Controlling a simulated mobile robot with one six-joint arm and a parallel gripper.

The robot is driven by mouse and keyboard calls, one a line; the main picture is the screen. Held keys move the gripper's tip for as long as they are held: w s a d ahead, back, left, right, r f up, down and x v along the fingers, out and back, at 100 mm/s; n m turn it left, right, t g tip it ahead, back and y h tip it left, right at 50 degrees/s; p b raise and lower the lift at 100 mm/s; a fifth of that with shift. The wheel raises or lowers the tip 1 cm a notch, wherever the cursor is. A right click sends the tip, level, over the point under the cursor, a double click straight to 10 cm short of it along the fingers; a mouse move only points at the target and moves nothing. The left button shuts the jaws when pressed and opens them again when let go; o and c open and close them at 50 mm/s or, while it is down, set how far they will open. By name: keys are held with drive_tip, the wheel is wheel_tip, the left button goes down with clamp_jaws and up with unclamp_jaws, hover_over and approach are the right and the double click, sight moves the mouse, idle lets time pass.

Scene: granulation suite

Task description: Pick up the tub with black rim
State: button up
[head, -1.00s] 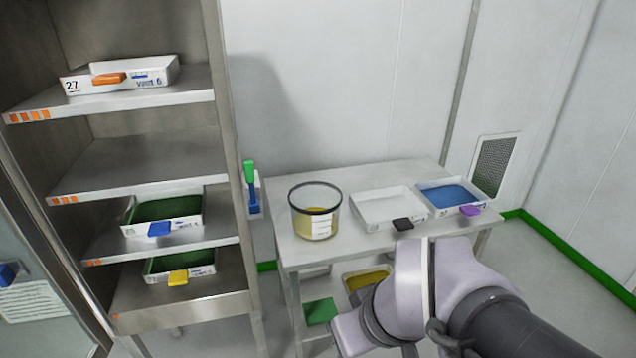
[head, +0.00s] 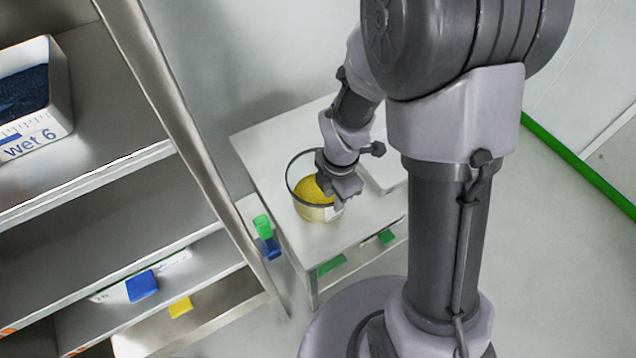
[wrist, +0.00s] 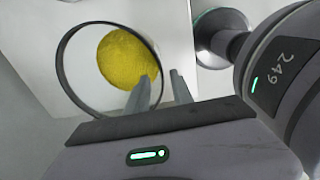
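The clear tub with a black rim (head: 312,211) stands upright on the white table, with yellow material inside. In the wrist view the tub (wrist: 64,75) shows from above, its dark rim a large ring around the yellow contents. My gripper (head: 338,192) is at the tub's right side, over the rim. In the wrist view my gripper's (wrist: 160,82) two fingers stand apart, one inside the ring and one outside, with the rim passing between them. The gap looks open; I cannot see contact. The fingers hide part of the rim.
The white table (head: 262,150) is bare left of the tub. A white tray (head: 388,178) sits to its right, partly behind my arm. A metal shelf rack (head: 165,215) with a tray marked "wet 6" (head: 42,133) stands on the left. Green handles (head: 332,265) show below the tabletop.

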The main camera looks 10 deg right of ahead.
sight(334, 218)
drive_tip(key=f, duration=0.3)
drive_tip(key=shift+w+f+b, duration=0.2)
drive_tip(key=shift+b, duration=0.2)
drive_tip(key=f, duration=0.2)
drive_tip(key=f+b, duration=0.1)
drive_tip(key=d+f+b, duration=0.1)
drive_tip(key=f, duration=0.1)
drive_tip(key=shift+w+f, duration=0.3)
drive_tip(key=shift+r, duration=0.15)
drive_tip(key=shift+c, duration=0.2)
clamp_jaws()
